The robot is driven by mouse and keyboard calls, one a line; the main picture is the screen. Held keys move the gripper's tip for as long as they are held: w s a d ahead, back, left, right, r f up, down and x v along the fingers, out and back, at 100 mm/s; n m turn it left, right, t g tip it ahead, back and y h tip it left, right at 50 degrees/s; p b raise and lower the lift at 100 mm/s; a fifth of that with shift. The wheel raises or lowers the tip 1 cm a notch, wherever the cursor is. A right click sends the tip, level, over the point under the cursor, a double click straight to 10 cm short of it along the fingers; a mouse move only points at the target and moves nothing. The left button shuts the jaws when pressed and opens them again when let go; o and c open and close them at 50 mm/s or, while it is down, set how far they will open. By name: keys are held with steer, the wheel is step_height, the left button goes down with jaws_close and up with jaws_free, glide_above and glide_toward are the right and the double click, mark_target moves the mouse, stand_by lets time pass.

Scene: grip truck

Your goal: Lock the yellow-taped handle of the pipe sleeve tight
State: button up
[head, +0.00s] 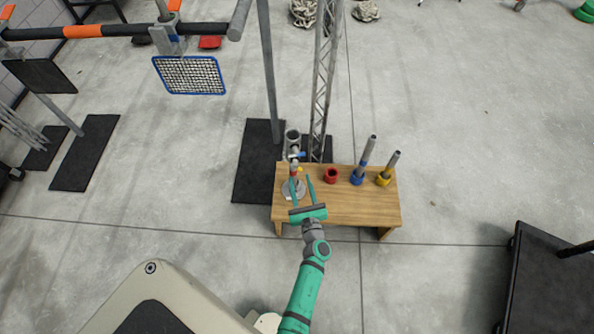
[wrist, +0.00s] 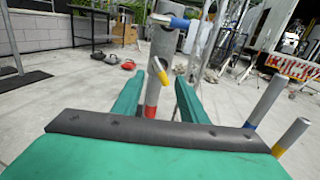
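The grey pipe sleeve (head: 293,139) stands upright at the left end of the wooden bench; it also fills the middle of the wrist view (wrist: 163,45). Its yellow-taped handle (wrist: 164,75) sticks out low and slants; it is small in the head view (head: 298,169). A blue-taped handle (wrist: 172,21) is higher on the sleeve. A red-taped part (wrist: 150,111) shows below. My gripper (head: 301,180) is open, and its two green fingers (wrist: 157,79) point toward the sleeve with the yellow handle between them in the wrist view. I cannot tell whether they touch it.
The wooden bench (head: 345,208) also holds a red cup (head: 331,175), a blue-taped pipe (head: 366,158) and a yellow-taped pipe (head: 389,168) to the right. A lattice post (head: 322,85) and a grey pole (head: 268,75) rise behind. The floor in front is mostly clear.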

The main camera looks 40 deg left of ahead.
mark_target(297, 169)
steer(key=shift+x, duration=2.75)
